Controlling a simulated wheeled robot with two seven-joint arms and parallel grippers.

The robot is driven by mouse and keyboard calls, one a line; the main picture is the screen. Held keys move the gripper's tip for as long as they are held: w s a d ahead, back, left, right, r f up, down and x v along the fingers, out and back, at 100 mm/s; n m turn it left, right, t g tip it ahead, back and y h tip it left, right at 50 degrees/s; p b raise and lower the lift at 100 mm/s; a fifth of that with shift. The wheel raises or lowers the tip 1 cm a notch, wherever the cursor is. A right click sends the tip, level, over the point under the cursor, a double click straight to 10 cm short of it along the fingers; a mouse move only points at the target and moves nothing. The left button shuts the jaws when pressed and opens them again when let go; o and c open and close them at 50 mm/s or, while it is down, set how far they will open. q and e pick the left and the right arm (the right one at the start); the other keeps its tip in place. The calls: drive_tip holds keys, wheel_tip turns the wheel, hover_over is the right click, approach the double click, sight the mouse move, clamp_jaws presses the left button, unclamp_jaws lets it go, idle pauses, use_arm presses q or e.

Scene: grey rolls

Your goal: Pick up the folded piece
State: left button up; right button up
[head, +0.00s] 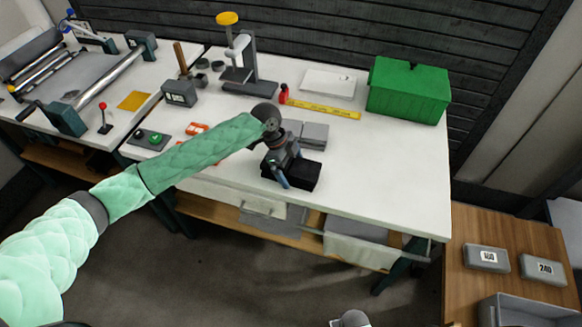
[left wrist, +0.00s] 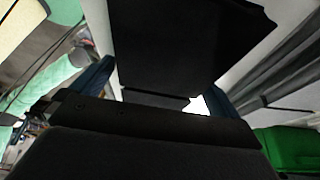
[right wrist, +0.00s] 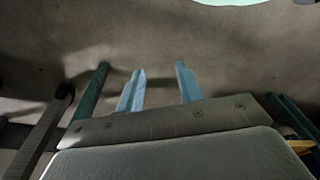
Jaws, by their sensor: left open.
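A black, flat-sided piece (head: 305,174), which looks like the folded piece, sits near the front edge of the white table. My left gripper (head: 288,168) is open right at it, with blue fingers on its left and far sides. In the left wrist view the dark piece (left wrist: 190,45) fills the space beyond and between the two spread fingers. Whether they touch it I cannot tell. My right gripper (right wrist: 160,88) is open and empty, its two blue fingers apart above the grey floor.
Grey stacked plates (head: 314,135) lie just behind the black piece. A yellow ruler (head: 325,109), a green box (head: 408,90) and a stand with a yellow knob (head: 240,60) stand farther back. The table's right part is clear. A wooden side table (head: 510,235) holds grey blocks.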

use_arm(q)
drive_tip(key=c, duration=1)
